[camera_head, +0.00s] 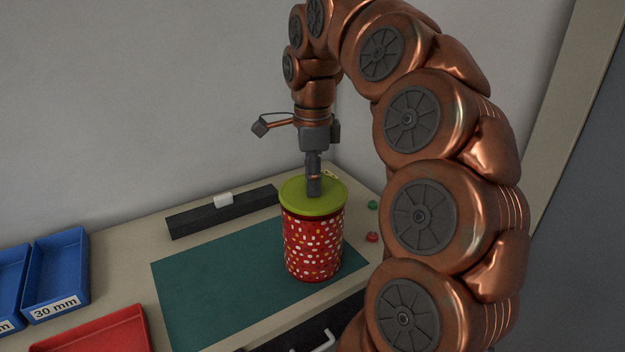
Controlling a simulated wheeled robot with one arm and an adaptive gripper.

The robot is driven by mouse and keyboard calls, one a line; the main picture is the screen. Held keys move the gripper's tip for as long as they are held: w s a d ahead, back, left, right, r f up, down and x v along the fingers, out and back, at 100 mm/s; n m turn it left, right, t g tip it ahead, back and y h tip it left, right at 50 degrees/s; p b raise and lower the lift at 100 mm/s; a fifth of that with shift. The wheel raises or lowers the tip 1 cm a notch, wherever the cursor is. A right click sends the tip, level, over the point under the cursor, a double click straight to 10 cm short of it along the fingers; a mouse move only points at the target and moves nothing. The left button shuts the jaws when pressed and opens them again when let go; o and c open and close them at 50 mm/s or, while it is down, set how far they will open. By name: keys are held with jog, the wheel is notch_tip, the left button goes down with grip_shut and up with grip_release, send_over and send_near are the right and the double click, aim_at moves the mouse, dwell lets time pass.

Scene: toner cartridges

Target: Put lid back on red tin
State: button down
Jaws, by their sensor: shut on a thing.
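The red tin (313,243) with white and orange spots stands upright on a green mat (205,290). The yellow-green lid (332,203) is at the top of the tin, covering its mouth. From this view it looks level, but I cannot tell whether it is fully seated. My gripper (314,190) points straight down over the middle of the lid and is shut on it, with the fingertips at its top. Whatever part of the lid is gripped is hidden by the fingers.
A black bar (190,222) with a white block (223,199) lies behind the mat. A blue bin (57,272) and red tray (105,332) are at left. The mat's left part is clear.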

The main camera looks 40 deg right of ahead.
jog(key=c, duration=0.8)
grip_release()
jog(key=shift+c, duration=0.2)
jog(key=shift+o, duration=0.3)
jog(key=o, duration=0.4)
jog(key=shift+r, duration=0.15)
jog(key=shift+r+p, duration=1)
jog(key=shift+r, duration=2.35)
grip_shut()
